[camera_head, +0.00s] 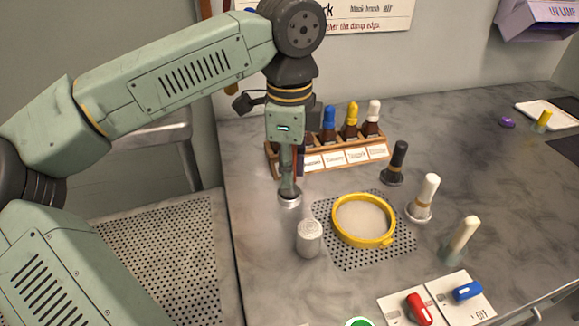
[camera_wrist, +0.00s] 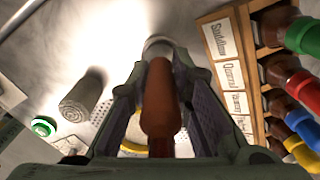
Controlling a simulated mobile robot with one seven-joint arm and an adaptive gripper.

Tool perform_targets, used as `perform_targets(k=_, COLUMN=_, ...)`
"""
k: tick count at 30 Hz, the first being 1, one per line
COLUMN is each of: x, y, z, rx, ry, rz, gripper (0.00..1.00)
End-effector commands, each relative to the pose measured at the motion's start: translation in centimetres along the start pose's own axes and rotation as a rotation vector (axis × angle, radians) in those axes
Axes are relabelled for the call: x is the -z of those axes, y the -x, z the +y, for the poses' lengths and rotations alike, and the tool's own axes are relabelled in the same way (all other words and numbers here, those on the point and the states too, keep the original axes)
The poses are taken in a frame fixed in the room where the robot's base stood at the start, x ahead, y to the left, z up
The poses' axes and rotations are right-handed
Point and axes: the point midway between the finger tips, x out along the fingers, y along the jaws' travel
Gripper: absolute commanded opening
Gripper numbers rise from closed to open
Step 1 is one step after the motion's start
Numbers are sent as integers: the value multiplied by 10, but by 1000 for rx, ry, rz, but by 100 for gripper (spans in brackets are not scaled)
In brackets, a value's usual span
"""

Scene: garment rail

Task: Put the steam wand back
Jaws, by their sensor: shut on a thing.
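My gripper (camera_head: 288,180) points down above the worktop, left of the yellow-rimmed dish. In the wrist view my gripper (camera_wrist: 160,70) is shut on a reddish-brown handle (camera_wrist: 160,100). Whether this handle is the steam wand cannot be told; nothing else in view clearly looks like one. A small silver round holder (camera_head: 289,198) stands right under the fingers, and its pale rim (camera_wrist: 158,43) shows beyond the handle's far end. The handle's lower end is hidden, so whether it sits in the holder cannot be told.
A wooden rack (camera_head: 340,158) of colour-capped bottles stands close behind. A grey cylinder (camera_head: 309,238) and the yellow-rimmed dish (camera_head: 363,220) are near. Black (camera_head: 397,162), white (camera_head: 425,198) and cream (camera_head: 460,240) handles stand at right. Cards (camera_head: 440,300) lie in front.

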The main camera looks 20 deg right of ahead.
Motion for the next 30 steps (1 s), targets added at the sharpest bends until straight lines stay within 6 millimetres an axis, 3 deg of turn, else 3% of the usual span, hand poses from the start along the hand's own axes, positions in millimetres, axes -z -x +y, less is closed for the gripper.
perform_targets(k=1, x=0, y=0, z=0, rx=0, ry=0, rz=0, gripper=0)
perform_targets(k=2, x=0, y=0, z=0, rx=0, ry=0, rz=0, gripper=20)
perform_targets(k=12, x=0, y=0, z=0, rx=0, ry=0, rz=0, gripper=42)
perform_targets(k=19, x=0, y=0, z=0, rx=0, ry=0, rz=-1, gripper=43)
perform_targets(k=25, x=0, y=0, z=0, rx=0, ry=0, rz=-1, gripper=56)
perform_targets(k=30, x=0, y=0, z=0, rx=0, ry=0, rz=0, gripper=56)
